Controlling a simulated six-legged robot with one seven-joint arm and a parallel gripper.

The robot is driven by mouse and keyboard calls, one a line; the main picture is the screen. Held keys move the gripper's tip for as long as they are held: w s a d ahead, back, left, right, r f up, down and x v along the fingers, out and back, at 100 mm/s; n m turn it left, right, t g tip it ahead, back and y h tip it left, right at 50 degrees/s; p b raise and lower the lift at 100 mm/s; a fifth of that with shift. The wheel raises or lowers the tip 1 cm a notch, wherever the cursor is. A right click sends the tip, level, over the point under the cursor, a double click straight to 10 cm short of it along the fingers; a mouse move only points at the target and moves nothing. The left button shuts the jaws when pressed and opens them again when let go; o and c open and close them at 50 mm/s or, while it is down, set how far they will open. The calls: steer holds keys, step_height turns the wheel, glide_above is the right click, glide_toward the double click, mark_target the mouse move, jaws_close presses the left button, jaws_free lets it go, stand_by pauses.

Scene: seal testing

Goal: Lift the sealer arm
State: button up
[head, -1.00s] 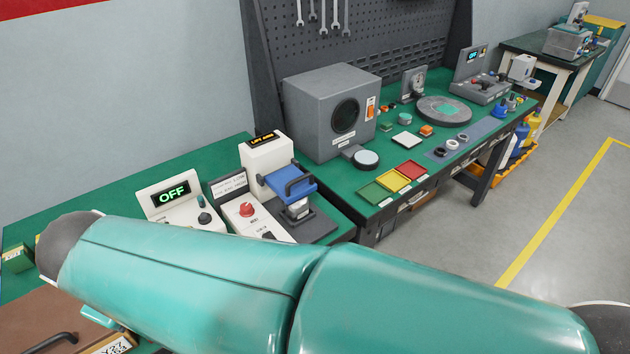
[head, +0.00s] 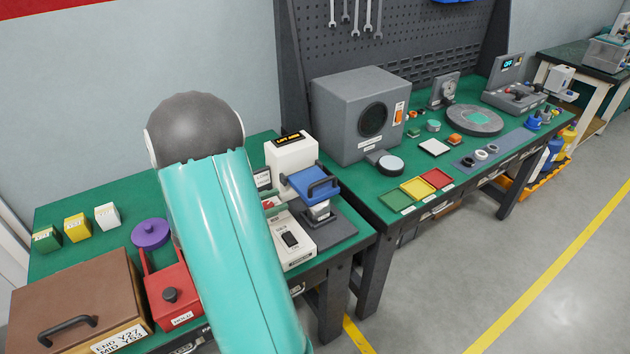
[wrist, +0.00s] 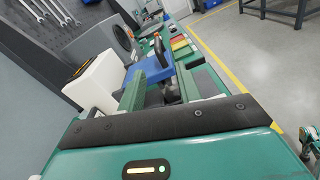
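The sealer is a white unit (head: 291,155) with a lit amber display, standing on the green bench. Its blue sealer arm (head: 314,184) with a black handle (head: 323,187) reaches forward over a dark base (head: 325,228). In the wrist view the blue arm (wrist: 157,66) lies just ahead of my gripper (wrist: 160,76), beside the white unit (wrist: 95,82). My gripper's two green fingers are apart, and blue shows beyond and between them. I cannot tell whether they touch it. In the head view my teal arm link hides the gripper.
A red holder (head: 172,296), a purple disc (head: 150,233) and a brown case (head: 75,300) stand left on the bench. A white control box (head: 291,241) is close beside the sealer. A grey speaker-like box (head: 359,113) stands right. Open floor lies at the right.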

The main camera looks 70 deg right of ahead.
mark_target(314, 185)
steer(key=shift+h, duration=0.3)
steer(key=x, duration=1.4)
steer(key=shift+s+d+f, duration=0.15)
steer(key=shift+d+f, duration=0.25)
jaws_close()
